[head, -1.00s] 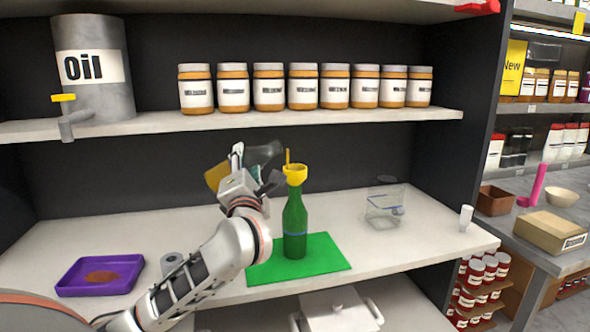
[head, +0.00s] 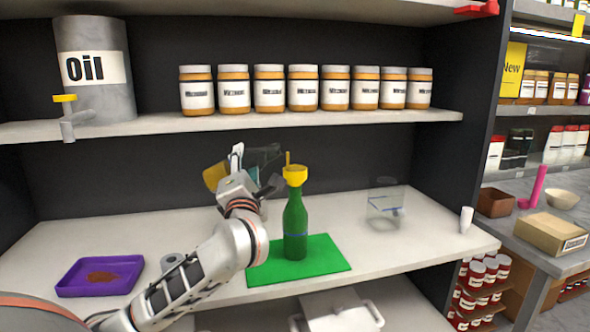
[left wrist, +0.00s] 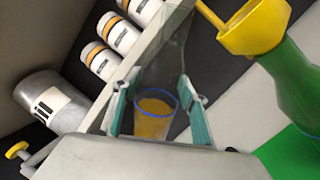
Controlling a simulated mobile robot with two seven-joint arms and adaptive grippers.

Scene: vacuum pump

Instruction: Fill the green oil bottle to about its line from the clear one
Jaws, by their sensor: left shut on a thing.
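The green oil bottle (head: 295,218) stands upright on a green mat (head: 325,262), with a yellow funnel (head: 295,177) in its mouth and a blue line low on its body. Its oil level cannot be told. My left gripper (head: 238,165) is shut on the clear bottle (left wrist: 163,62), left of the funnel. The clear bottle is tilted, its yellow oil (left wrist: 153,118) near a blue ring at the far end in the left wrist view. The oil also shows left of the gripper in the head view (head: 214,177). No oil stream can be made out. My right gripper is out of view.
A clear container (head: 385,220) and a small white cup (head: 466,220) stand at the right. Several jars (head: 268,90) and a grey oil drum (head: 112,105) stand on the shelf above.

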